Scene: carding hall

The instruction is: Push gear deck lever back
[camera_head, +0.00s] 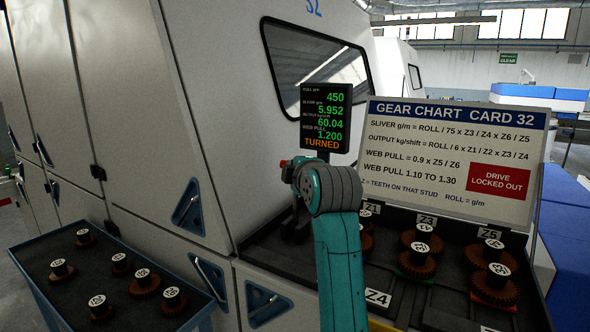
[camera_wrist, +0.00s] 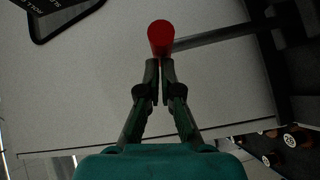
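The lever shows in the wrist view as a round red knob (camera_wrist: 160,37) on a dark rod (camera_wrist: 222,35) that runs off to the right. My gripper (camera_wrist: 160,64) has its two fingers together, with only a thin gap between them. The knob sits just beyond the fingertips, not between them; I cannot tell whether they touch. In the head view a bit of the red knob (camera_head: 284,163) shows left of my teal wrist, which hides most of the lever and my fingers. A dark upright block (camera_head: 295,225) stands below it at the deck's left end.
The gear deck (camera_head: 430,312) holds several brown gears on studs. Behind it stand a gear chart board (camera_head: 455,150) and a display (camera_head: 326,118) reading "TURNED" in orange. A blue-edged cart (camera_head: 40,295) with several gears stands left. The machine's grey wall is close behind.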

